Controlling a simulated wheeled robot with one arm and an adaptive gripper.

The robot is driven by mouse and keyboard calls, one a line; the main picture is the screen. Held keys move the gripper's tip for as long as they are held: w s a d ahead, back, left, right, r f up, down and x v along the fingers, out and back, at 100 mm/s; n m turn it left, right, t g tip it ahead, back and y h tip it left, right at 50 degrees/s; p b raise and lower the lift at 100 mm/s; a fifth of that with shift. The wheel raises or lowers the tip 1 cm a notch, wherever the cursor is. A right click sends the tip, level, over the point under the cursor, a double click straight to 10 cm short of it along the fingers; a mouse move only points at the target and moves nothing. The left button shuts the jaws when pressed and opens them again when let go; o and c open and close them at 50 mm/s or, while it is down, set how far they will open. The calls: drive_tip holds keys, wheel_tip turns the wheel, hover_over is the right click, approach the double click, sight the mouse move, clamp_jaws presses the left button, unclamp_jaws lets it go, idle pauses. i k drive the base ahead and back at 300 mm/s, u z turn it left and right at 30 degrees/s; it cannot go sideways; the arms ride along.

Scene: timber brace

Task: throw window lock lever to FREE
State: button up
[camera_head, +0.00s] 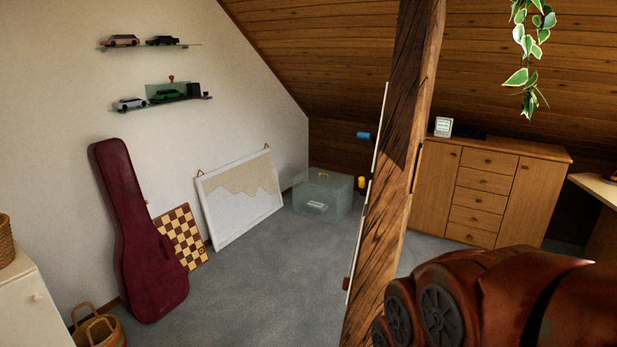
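No window and no FREE marking can be made out. A timber post (402,150) stands slightly tilted right of centre, with a thin pale strip (378,150) along its left edge. A small blue piece (363,135) sticks out to the left at this strip. A small yellow piece (361,183) is lower down by the same edge. Both are too small to tell whether either is the lock lever, or which way it is set. My gripper's fingers are not in view.
A red-brown, rounded body with dark discs fills the lower right, in front of the wooden cabinet (482,195). A clear box (322,197), a framed board (240,200), a chessboard (181,238) and a dark red instrument case (135,230) stand left. Grey carpet (265,275) is clear between.

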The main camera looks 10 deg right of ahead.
sight(361, 183)
drive_tip(key=u, duration=0.7)
drive_tip(key=i, duration=1.8)
drive_tip(key=z, duration=0.3)
drive_tip(key=i, duration=1.7)
drive_tip(key=z, duration=0.9)
